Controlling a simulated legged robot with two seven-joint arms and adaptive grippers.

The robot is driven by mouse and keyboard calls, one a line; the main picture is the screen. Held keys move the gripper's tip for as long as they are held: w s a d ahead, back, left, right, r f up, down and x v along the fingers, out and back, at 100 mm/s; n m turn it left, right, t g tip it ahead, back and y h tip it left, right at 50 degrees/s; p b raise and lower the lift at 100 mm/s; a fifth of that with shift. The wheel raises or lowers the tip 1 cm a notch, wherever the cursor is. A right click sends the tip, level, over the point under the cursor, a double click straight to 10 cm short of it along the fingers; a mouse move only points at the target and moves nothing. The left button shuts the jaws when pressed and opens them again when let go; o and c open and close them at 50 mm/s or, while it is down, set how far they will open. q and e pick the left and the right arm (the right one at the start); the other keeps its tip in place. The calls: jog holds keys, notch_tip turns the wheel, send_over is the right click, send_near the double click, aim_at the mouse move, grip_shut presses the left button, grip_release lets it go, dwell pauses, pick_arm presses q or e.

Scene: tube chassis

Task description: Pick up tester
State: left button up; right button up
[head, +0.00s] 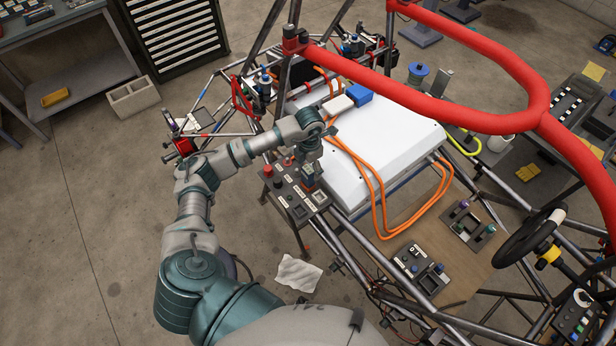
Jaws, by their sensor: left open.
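My left arm reaches in from the bottom left, and its left gripper (310,178) points down over a dark control panel (292,206) on a stand beside the white box. The gripper is open. A small dark blue and reddish item shows right at its fingertips; I cannot tell whether the fingers touch it. This item may be the tester, but it is small and partly hidden by the gripper. The panel also carries a red knob and several small switches and sockets. My right gripper is not in view.
The white box (390,145) with orange cables fills the middle of the tube chassis. A thick red padded bar (430,98) arches over it. A wooden board (462,262) with small devices lies at the lower right. Bare floor is at the left.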

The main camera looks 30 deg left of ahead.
pick_arm(q)
jog(key=f+p, duration=0.1)
jog(key=f, duration=0.1)
jog(key=f+p, duration=0.1)
jog(key=f, duration=0.2)
jog(key=shift+s+a, duration=0.1)
jog(key=shift+a, duration=0.1)
jog(key=shift+f, duration=0.25)
jog(key=c, duration=1.4)
jog(key=shift+r, duration=0.1)
